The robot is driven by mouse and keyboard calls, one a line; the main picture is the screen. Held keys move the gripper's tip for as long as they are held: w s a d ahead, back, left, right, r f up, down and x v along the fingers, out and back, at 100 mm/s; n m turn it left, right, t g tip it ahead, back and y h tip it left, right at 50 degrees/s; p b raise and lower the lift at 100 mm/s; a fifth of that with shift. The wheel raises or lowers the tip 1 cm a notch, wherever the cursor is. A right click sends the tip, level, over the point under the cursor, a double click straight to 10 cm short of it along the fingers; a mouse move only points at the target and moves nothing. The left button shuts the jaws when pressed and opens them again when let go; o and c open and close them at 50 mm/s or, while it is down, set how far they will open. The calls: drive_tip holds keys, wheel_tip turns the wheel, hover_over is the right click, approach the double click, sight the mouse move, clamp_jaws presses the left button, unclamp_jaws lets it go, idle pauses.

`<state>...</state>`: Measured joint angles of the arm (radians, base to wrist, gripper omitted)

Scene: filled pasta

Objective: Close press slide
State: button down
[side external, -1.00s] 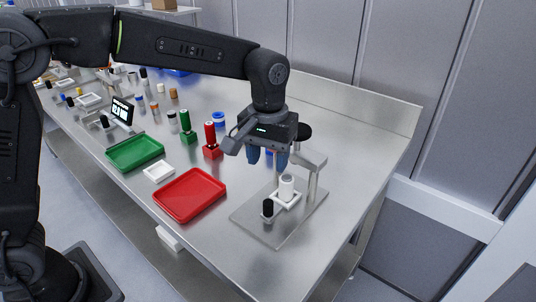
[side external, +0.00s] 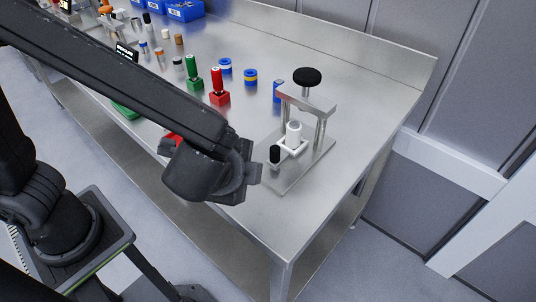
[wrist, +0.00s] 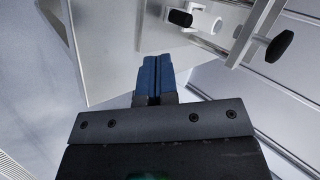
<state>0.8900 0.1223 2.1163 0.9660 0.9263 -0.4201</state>
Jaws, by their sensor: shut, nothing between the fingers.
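The press (side external: 307,103) stands upright on its metal base plate near the right end of the bench, with a black round knob (side external: 307,77) on top. Its white slide (side external: 293,147) sits low on the plate and carries a white cylinder (side external: 294,129). A black handle (side external: 275,154) stands at the slide's front left. In the wrist view the handle (wrist: 181,18) and top knob (wrist: 280,46) show beyond my fingers. My gripper (wrist: 154,62) has its blue fingers together, empty. It is left of the handle in the side view, where my arm hides the fingertips.
A red holder (side external: 219,97) and a green holder (side external: 194,83) stand left of the press. Blue-banded rolls (side external: 251,76) stand behind. The red tray (side external: 170,145) and green tray (side external: 125,112) are mostly hidden by my arm. The bench's front edge runs below my gripper.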

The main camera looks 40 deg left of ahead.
sight(286, 147)
drive_tip(key=w+f+m, duration=0.1)
drive_tip(key=f, duration=0.1)
drive_tip(key=w+a+f, duration=0.1)
drive_tip(key=w+f, duration=0.1)
drive_tip(key=w+f+m+t+h, duration=0.1)
drive_tip(key=w+f, duration=0.1)
drive_tip(key=f, duration=0.1)
drive_tip(key=shift+w+a+m, duration=0.15)
drive_tip(key=shift+w+m, duration=0.1)
drive_tip(key=shift+m, duration=0.05)
drive_tip(key=w, duration=0.1)
drive_tip(key=w+a, duration=0.1)
drive_tip(key=w, duration=0.1)
drive_tip(key=shift+w, duration=0.55)
drive_tip(key=shift+w, duration=2.1)
